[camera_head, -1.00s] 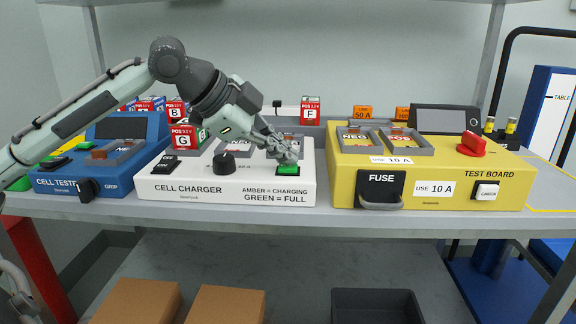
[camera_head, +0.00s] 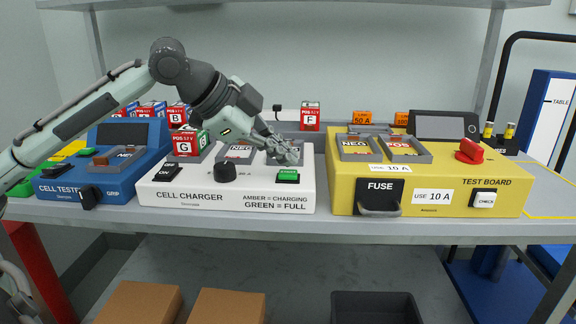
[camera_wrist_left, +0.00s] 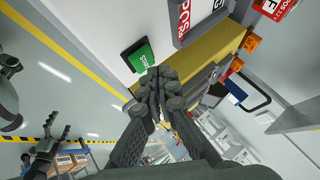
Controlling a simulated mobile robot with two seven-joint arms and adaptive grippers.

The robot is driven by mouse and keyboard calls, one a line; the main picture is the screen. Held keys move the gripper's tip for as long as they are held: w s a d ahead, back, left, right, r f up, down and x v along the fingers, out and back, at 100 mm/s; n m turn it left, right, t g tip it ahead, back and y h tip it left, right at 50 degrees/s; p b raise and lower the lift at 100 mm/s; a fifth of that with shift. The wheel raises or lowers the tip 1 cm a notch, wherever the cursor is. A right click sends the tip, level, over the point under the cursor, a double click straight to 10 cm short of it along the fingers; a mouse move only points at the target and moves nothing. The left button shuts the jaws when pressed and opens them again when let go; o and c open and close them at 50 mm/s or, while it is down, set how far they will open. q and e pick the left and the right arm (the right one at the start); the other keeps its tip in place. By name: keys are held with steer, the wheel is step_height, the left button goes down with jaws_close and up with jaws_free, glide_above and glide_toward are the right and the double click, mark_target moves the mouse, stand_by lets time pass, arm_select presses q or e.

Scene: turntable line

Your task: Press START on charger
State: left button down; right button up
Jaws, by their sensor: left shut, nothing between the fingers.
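The white cell charger (camera_head: 225,198) stands on the grey bench between the blue cell tester and the yellow test board. Its green START button (camera_head: 288,176) is at the front right of its top, and the button also shows in the left wrist view (camera_wrist_left: 138,56). A black knob (camera_head: 225,172) and a black ON switch (camera_head: 165,172) sit to its left. My left gripper (camera_head: 293,156) is shut and empty, just above and behind the START button and apart from it in the picture. In the left wrist view its closed fingertips (camera_wrist_left: 157,78) lie beside the button. My right gripper is not clearly seen in the head view.
The blue cell tester (camera_head: 110,187) is at left and the yellow test board (camera_head: 460,200) at right. Red-and-white cell G (camera_head: 184,148) stands behind the charger's ON switch, and cell F (camera_head: 310,116) stands farther back. Cardboard boxes (camera_head: 228,306) lie below.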

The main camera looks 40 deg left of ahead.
mark_target(284, 173)
arm_select(q)
steer(key=shift+r, duration=0.1)
step_height(284, 173, up, 5)
steer(key=p, duration=0.5)
stand_by(1.0)
